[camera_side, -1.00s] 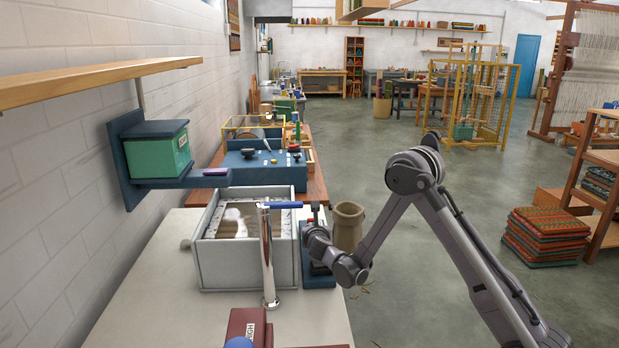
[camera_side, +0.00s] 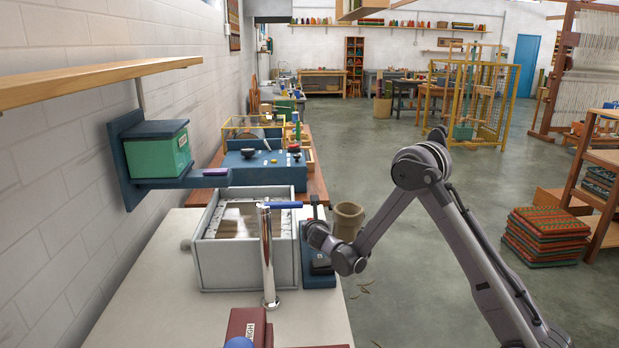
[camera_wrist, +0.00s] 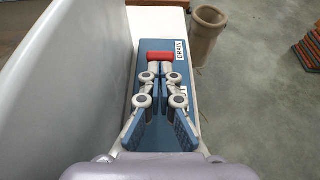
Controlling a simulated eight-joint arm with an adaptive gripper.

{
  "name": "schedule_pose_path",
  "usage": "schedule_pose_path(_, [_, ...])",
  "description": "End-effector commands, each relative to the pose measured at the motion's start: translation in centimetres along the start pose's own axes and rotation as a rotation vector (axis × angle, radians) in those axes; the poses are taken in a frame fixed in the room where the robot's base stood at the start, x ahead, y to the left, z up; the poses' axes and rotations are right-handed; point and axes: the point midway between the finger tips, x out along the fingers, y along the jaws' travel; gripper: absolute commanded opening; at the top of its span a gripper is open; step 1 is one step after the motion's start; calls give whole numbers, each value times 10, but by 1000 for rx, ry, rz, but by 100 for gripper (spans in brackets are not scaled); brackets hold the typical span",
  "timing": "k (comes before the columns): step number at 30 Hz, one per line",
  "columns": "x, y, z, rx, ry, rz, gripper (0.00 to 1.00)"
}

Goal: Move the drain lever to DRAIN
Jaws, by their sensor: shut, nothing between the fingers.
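The drain lever unit is a blue block on the right side of the grey tub; it shows in the side view (camera_side: 318,278) and the wrist view (camera_wrist: 165,45). The red lever handle (camera_wrist: 160,57) lies level with the DRAIN label (camera_wrist: 178,51) in the wrist view. A second label (camera_wrist: 183,94), nearer, is partly hidden by my gripper. My gripper (camera_wrist: 160,69) is shut and empty, its tips at the near side of the red handle. Whether they touch it I cannot tell. In the side view my gripper is largely hidden behind my wrist.
The grey tub (camera_side: 248,262) stands close on the left, its wall (camera_wrist: 65,80) high beside my gripper. A chrome tap (camera_side: 268,262) stands before it. A brown bin (camera_side: 347,220) is on the floor to the right. A dark red box (camera_side: 243,327) lies nearer on the counter.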

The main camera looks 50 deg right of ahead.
Motion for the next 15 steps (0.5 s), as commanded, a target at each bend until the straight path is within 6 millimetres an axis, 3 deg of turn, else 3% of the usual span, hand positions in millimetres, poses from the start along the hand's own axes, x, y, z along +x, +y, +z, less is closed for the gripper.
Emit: schedule_pose_path(15, [11, -1, 21, 0, 200, -2, 0])
